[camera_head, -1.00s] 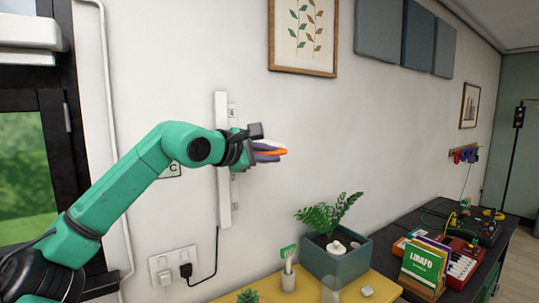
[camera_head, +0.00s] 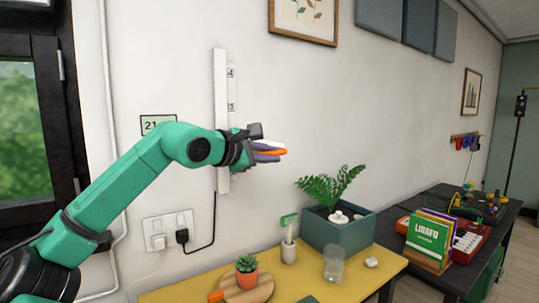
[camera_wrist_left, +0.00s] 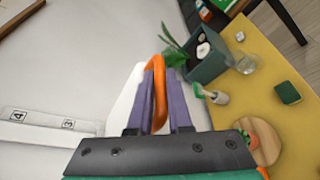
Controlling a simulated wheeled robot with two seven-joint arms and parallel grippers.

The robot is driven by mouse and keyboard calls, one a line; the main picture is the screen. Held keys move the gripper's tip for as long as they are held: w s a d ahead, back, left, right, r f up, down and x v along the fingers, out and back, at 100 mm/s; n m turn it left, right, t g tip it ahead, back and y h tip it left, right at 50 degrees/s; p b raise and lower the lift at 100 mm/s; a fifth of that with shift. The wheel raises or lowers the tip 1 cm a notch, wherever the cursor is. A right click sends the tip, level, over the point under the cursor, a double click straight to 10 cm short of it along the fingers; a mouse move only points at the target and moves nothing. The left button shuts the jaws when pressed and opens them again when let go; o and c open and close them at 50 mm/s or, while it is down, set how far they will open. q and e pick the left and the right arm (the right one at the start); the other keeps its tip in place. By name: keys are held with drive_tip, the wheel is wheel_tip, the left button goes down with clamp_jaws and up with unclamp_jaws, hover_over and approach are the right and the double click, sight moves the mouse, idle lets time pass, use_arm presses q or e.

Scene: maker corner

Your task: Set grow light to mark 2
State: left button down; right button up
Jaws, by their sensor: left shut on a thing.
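The grow light is a white lamp head (camera_head: 271,144) with an orange handle (camera_head: 270,152), beside a white upright rail (camera_head: 221,85) on the wall. Marks 4 (camera_head: 231,72) and 3 (camera_head: 231,106) show on the rail above my gripper; lower marks are hidden behind my arm. My left gripper (camera_head: 268,154) is shut on the orange handle. The left wrist view shows the handle (camera_wrist_left: 160,95) between its purple fingers, the white lamp (camera_wrist_left: 122,105) beside them, and the rail with 4 and 3. My right gripper is not in view.
A plugged-in cord (camera_head: 214,225) runs from the rail to the wall socket. Space around the gripper looks clear.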

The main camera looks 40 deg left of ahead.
use_arm(q)
drive_tip(key=shift+f, duration=0.35)
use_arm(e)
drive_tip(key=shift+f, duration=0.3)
use_arm(q)
drive_tip(key=c, duration=0.8)
unclamp_jaws()
drive_tip(key=shift+c, duration=0.2)
drive_tip(key=shift+s, duration=0.2)
drive_tip(key=b+v, duration=0.7)
drive_tip(key=v, duration=0.7)
drive_tip(key=shift+s, duration=0.2)
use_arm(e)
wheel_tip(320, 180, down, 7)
use_arm(q)
drive_tip(key=shift+d, duration=0.1)
